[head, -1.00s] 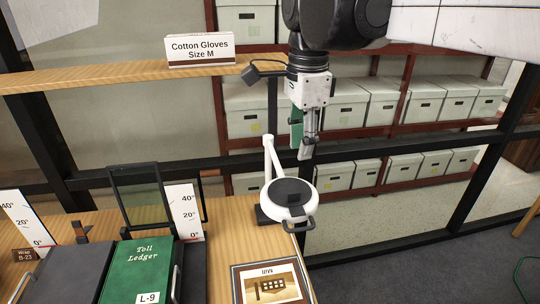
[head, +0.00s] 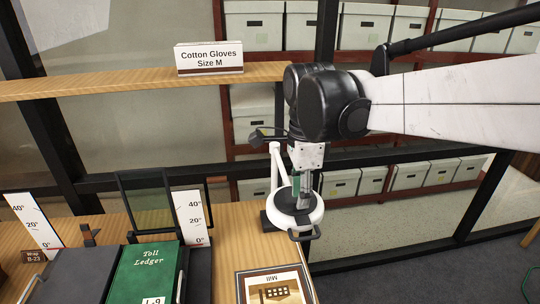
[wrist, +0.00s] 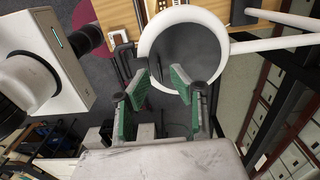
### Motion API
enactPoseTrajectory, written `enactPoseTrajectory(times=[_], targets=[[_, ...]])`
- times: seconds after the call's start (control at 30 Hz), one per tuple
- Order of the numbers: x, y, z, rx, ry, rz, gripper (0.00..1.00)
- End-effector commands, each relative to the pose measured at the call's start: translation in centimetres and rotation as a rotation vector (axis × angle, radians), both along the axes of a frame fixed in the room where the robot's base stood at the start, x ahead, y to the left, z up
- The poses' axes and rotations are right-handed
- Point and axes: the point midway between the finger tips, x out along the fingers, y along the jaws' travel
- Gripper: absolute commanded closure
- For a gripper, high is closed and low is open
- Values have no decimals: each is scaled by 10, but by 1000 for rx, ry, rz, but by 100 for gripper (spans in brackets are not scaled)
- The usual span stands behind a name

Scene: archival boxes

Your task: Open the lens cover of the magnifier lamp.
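The magnifier lamp has a round white head (head: 315,216) on a white jointed arm at the right end of the wooden desk. A dark round lens cover (head: 285,201) lies shut over the lens, and a dark loop handle (head: 304,236) sticks out at the front of the head. In the wrist view the white ring (wrist: 150,35) and dark cover (wrist: 192,50) show beyond the fingers. My gripper (head: 303,204) points down over the lamp head and partly hides the cover. Its green-padded fingers (wrist: 160,80) are apart with nothing between them. I cannot tell whether they touch the cover.
A framed mill picture (head: 274,287) lies on the desk in front of the lamp. The green Toll Ledger (head: 147,270), a glass panel in a dark frame and upright scale cards stand to the left.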

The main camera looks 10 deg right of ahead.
Motion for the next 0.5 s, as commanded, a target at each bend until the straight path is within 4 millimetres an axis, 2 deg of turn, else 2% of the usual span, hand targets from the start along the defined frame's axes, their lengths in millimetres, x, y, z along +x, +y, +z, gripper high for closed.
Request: enactPoseTrajectory(times=[0.2, 0.5], targets=[[0, 0, -18, 0, 0, 0, 78], [0, 0, -23, 0, 0, 0, 78]])
